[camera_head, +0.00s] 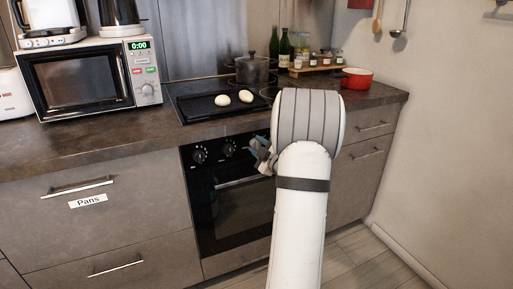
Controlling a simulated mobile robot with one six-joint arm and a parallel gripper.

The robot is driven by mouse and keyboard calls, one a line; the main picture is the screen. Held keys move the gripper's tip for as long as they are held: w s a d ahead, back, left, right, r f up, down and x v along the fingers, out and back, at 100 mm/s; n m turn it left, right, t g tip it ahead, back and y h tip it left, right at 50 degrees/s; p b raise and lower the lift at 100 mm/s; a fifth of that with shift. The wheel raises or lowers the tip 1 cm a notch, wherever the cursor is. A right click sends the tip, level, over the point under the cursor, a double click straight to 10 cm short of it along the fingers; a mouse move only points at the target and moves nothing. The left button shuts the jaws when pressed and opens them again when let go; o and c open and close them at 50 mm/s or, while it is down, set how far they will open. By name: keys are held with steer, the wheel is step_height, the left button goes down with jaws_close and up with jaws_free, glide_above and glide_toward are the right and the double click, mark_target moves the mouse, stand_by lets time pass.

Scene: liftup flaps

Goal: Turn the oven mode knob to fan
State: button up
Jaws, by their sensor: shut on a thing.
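The black built-in oven (232,212) sits under the cooktop. Two round dark knobs show on its panel, a left knob (200,155) and a second knob (228,148) to its right. My gripper (258,152) is at the panel just right of the second knob. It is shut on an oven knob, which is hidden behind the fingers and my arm. The right part of the panel is also covered by my arm. The panel markings, including any fan symbol, are too small to read.
The oven handle (238,182) runs just below my gripper. Two white egg-shaped things (234,98) lie on the cooktop, with a dark pot (252,69) behind. A red pot (356,78) stands right and a microwave (92,78) left. The floor at the right is clear.

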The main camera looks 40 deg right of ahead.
steer(key=shift+f, duration=0.15)
steer(key=m, duration=0.5)
steer(key=shift+d, duration=0.15)
steer(key=m+h, duration=0.1)
steer(key=m, duration=0.3)
steer(key=shift+m+t, duration=0.4)
steer(key=m, duration=0.5)
steer(key=shift+f+h, duration=0.15)
steer(key=shift+h, duration=0.25)
steer(key=m+p, duration=0.1)
steer(key=m, duration=0.4)
steer(key=shift+f+h, duration=0.1)
steer(key=shift+h, duration=0.3)
steer(key=m, duration=0.2)
steer(key=m+p, duration=0.1)
steer(key=m, duration=0.2)
steer(key=shift+a+f+g+h, duration=0.1)
steer(key=shift+a+g+h, duration=0.1)
steer(key=shift+g+h, duration=0.15)
steer(key=m+p, duration=0.1)
steer(key=m, duration=0.4)
steer(key=shift+h, duration=0.35)
steer(key=m+g+p, duration=0.1)
steer(key=m+p, duration=0.1)
steer(key=m, duration=0.5)
steer(key=shift+w+a+p, duration=0.1)
steer(key=shift+p, duration=0.2)
steer(key=shift+r+m, duration=0.25)
steer(key=shift+m, duration=0.45)
